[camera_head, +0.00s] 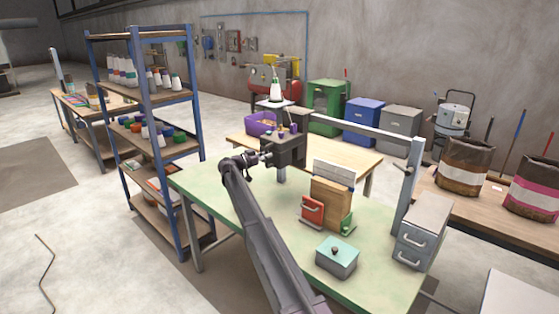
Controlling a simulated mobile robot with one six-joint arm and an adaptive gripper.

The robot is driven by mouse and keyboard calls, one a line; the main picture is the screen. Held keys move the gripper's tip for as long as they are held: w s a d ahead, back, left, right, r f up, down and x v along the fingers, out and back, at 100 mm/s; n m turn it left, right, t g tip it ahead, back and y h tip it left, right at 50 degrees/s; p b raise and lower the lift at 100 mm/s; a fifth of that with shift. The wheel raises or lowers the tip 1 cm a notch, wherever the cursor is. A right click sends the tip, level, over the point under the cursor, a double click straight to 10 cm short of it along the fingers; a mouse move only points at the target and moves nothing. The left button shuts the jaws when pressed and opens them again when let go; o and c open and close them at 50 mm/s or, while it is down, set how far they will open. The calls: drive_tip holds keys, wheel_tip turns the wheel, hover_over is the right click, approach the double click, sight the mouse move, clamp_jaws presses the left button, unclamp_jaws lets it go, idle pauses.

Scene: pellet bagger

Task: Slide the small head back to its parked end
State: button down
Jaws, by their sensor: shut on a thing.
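The small head (293,151) is a dark grey block at the left end of a long grey rail (350,126) above the green table. A white thread cone (276,82) stands above it on a small plate. My gripper (267,157) reaches in from the front and is shut at the head's left side, apparently on a small part sticking out from it. The gripped part is too small to make out. The rail runs right to an upright post (406,190). I cannot tell which end is the parked one.
On the green table (215,190), a brown block with a white sheet (332,188), a red box (312,211), a teal lidded box (337,257) and grey drawers (422,232) stand right of my arm. A blue-framed shelf (138,110) stands left. The table's left part is clear.

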drive_tip(key=shift+w+a, duration=0.65)
drive_tip(key=shift+a, duration=0.05)
drive_tip(key=c, duration=0.6)
unclamp_jaws()
drive_tip(key=v, duration=1.2)
drive_tip(key=shift+d, duration=0.1)
